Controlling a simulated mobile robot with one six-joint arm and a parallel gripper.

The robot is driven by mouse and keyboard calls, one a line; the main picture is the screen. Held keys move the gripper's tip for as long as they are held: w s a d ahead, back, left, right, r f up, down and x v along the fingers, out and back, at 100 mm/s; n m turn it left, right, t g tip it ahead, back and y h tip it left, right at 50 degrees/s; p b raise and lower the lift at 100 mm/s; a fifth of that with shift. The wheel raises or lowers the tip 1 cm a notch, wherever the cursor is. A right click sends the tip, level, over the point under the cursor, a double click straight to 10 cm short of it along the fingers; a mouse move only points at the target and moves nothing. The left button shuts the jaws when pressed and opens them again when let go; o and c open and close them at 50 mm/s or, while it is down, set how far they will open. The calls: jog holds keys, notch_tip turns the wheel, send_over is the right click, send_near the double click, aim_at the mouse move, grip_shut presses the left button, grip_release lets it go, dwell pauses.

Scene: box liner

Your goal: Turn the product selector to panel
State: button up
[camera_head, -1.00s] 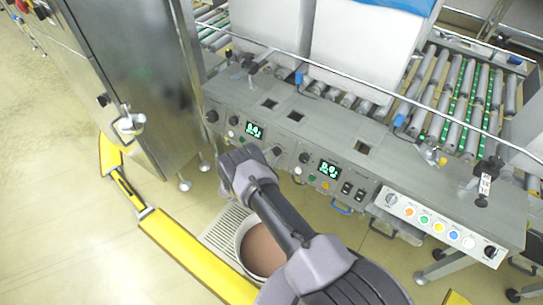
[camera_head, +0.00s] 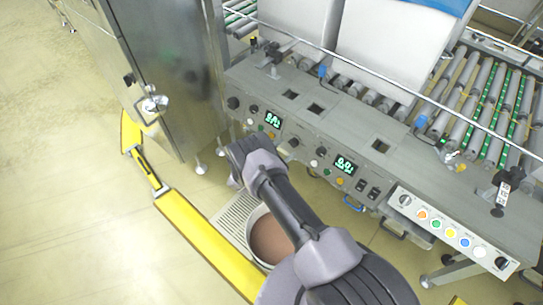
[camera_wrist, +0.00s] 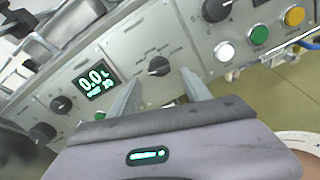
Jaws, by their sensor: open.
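A grey control panel (camera_wrist: 185,28) carries several black rotary knobs. One black selector knob (camera_wrist: 158,66) with small markings around it lies between and just beyond my fingertips in the wrist view. Its labels are too small to read, so I cannot tell whether it is the product selector. My gripper (camera_wrist: 161,77) is open, its two fingers pointing at the panel on either side of this knob. They do not visibly touch it. In the head view my arm hides part of the panel, and my fingertips cannot be made out.
A green digital display (camera_wrist: 95,82) sits left of the knob, with another knob (camera_wrist: 42,132) further left. White, green and orange buttons are at upper right. A yellow floor barrier (camera_head: 195,235) and a round brown-filled container (camera_head: 268,238) lie near my arm.

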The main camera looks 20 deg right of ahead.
jog(key=p+v, duration=0.4)
jog(key=v, duration=1)
jog(key=shift+a, duration=0.15)
jog(key=shift+r, duration=0.15)
jog(key=s+d+r+m+g+y, duration=0.1)
jog(key=s+d+r+m+g, duration=0.2)
jog(key=r, duration=0.6)
jog(key=r+m+g+y, duration=0.1)
jog(key=r+m+g, duration=0.1)
jog(key=r+m, duration=0.6)
jog(key=s+d+r+m+g+y, duration=0.1)
jog(key=s+d+r+m+g, duration=0.15)
jog(key=r, duration=0.85)
jog(key=s+a+r+m+t+y, duration=0.2)
jog(key=s+r+m+y, duration=0.3)
jog(key=s+r, duration=0.4)
jog(key=s+a+r+m+t+y, duration=0.3)
jog(key=s+a+r+m+y, duration=0.2)
jog(key=s+r, duration=0.5)
jog(key=s+m+y, duration=0.1)
jog(key=s+m, duration=0.1)
jog(key=s, duration=0.1)
jog(key=shift+a, duration=0.2)
jog(key=shift+r, duration=0.15)
